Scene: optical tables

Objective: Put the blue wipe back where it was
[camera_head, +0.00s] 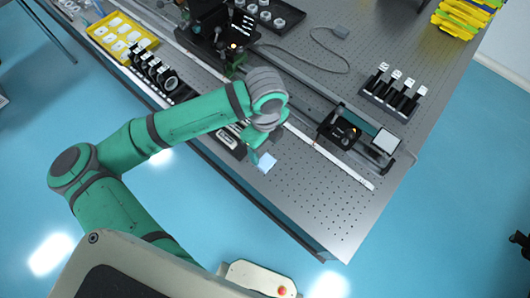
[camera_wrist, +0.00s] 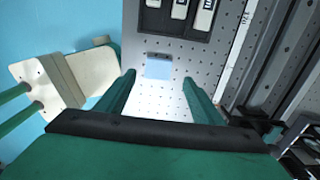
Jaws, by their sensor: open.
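The blue wipe (camera_head: 267,162) is a small pale-blue square lying flat on the perforated optical table (camera_head: 310,205), near its front edge. It also shows in the wrist view (camera_wrist: 158,70), ahead of and between my fingers. My gripper (camera_head: 258,154) is at the table's front edge, close beside the wipe. In the wrist view my gripper (camera_wrist: 158,88) has its two green fingers spread apart with nothing between them. The height of the fingers above the table is hard to tell.
A black tray with white-labelled items (camera_wrist: 180,14) lies just beyond the wipe. A long rail (camera_head: 325,153) runs along the table behind it. Black posts (camera_head: 393,92) stand at the far right. Bare table lies to the right of the wipe.

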